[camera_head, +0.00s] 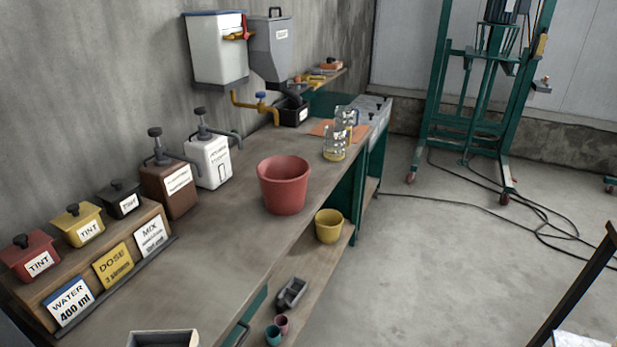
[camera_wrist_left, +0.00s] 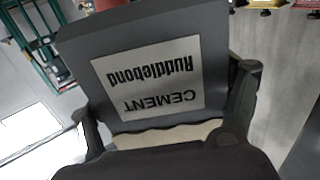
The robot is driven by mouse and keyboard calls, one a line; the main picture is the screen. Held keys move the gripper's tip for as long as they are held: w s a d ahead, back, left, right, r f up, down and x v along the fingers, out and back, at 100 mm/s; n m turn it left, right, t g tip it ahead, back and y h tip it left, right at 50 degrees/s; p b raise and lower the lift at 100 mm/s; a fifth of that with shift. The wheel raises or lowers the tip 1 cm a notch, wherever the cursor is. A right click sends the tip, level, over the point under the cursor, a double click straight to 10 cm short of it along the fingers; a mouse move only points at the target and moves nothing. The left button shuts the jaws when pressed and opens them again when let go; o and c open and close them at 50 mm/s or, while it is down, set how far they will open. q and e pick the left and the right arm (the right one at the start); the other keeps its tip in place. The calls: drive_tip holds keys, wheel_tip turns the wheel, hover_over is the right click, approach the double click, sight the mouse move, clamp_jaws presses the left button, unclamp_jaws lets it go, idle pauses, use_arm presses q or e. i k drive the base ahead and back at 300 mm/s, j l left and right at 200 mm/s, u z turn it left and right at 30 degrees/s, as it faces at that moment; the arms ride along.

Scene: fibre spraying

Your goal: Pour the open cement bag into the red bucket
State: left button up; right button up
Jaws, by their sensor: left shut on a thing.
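The red bucket (camera_head: 284,186) stands upright on the workbench, near its middle, in the head view. The dark grey cement bag (camera_wrist_left: 215,35) fills much of the left wrist view, its pale label reading upside down. My left gripper (camera_wrist_left: 165,95) is shut on the bag, one dark finger on each side of it. A beige strip shows below the label. The bag's opening cannot be made out. Neither gripper shows in the head view, and my right gripper is out of sight.
Pump bottles (camera_head: 208,160) and tint boxes (camera_head: 85,224) line the bench's wall side. Glass jars (camera_head: 334,146) stand beyond the bucket. A yellow bucket (camera_head: 328,226) stands on the lower shelf. A green wheeled stand (camera_head: 425,110) and cables occupy the floor behind. Bench around the bucket is clear.

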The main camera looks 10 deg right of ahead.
sight(284, 186)
drive_tip(key=i+l+u, duration=0.3)
drive_tip(key=i+l, duration=0.2)
drive_tip(key=l, duration=0.15)
drive_tip(key=i+l+u, duration=0.1)
drive_tip(key=i+l, duration=0.15)
drive_tip(key=i+l+u, duration=0.15)
drive_tip(key=l, duration=0.3)
drive_tip(key=i+l+u, duration=0.15)
drive_tip(key=l, duration=0.25)
drive_tip(key=i+l+u, duration=0.15)
drive_tip(key=l, duration=0.3)
drive_tip(key=i, duration=0.1)
